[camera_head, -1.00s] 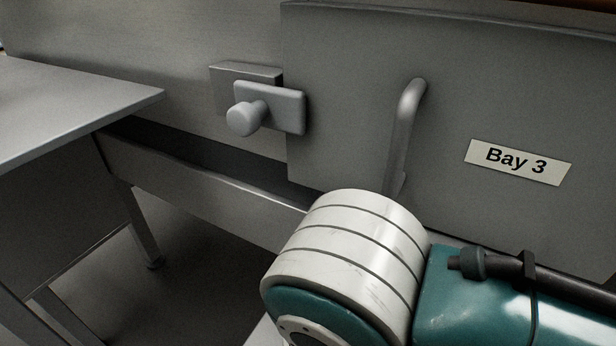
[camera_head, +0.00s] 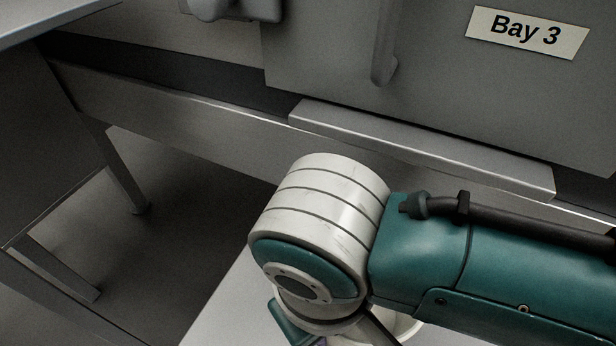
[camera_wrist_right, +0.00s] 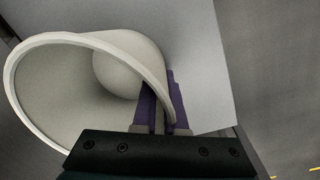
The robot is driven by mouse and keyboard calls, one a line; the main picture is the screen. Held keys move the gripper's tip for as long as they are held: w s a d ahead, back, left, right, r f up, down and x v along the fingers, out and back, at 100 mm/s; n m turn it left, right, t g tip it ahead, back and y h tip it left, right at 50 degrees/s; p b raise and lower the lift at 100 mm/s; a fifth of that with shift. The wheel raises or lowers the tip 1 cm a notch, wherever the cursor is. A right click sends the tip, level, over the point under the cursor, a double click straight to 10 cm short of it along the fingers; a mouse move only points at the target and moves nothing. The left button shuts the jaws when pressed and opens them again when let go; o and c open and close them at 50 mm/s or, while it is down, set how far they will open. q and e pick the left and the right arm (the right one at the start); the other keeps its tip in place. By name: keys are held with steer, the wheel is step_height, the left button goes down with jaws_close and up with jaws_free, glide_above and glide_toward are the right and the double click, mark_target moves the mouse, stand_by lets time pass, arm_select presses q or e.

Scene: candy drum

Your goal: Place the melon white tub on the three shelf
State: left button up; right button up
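A white tub (camera_wrist_right: 50,95), wide and round-rimmed, fills the left of the right wrist view. A small part of it (camera_head: 408,328) shows in the head view, mostly hidden by my right arm. My right gripper (camera_wrist_right: 165,108) has its purple fingers on either side of the tub's wall at the rim, apparently closed on it. A "Bay 3" label (camera_head: 527,32) is on a grey upright panel (camera_head: 430,75). No shelf surface marked three is clearly seen. My left gripper is out of view.
A grey ledge (camera_head: 420,148) runs below the panel. A handle (camera_head: 386,45) and a knobbed latch (camera_head: 235,8) are on the panel side. A grey table (camera_head: 45,12) is at upper left. A pale surface (camera_head: 225,315) lies under my right arm. Dark floor shows at left.

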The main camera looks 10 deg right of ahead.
steer(key=o, duration=0.3)
step_height(320, 180, up, 13)
steer(key=s+a+y+p, duration=0.2)
steer(key=s+y+p, duration=0.1)
steer(key=p, duration=0.4)
steer(key=s+d+r+m+t+h, duration=0.1)
steer(key=s+d+r+m+t, duration=0.1)
steer(key=d, duration=0.6)
steer(key=s+d+r+m+t+h, duration=0.1)
steer(key=s+d+r, duration=0.1)
steer(key=d, duration=0.6)
step_height(320, 180, up, 70)
steer(key=p, duration=7)
steer(key=shift+s+a+r, duration=0.1)
steer(key=shift+a+r, duration=0.05)
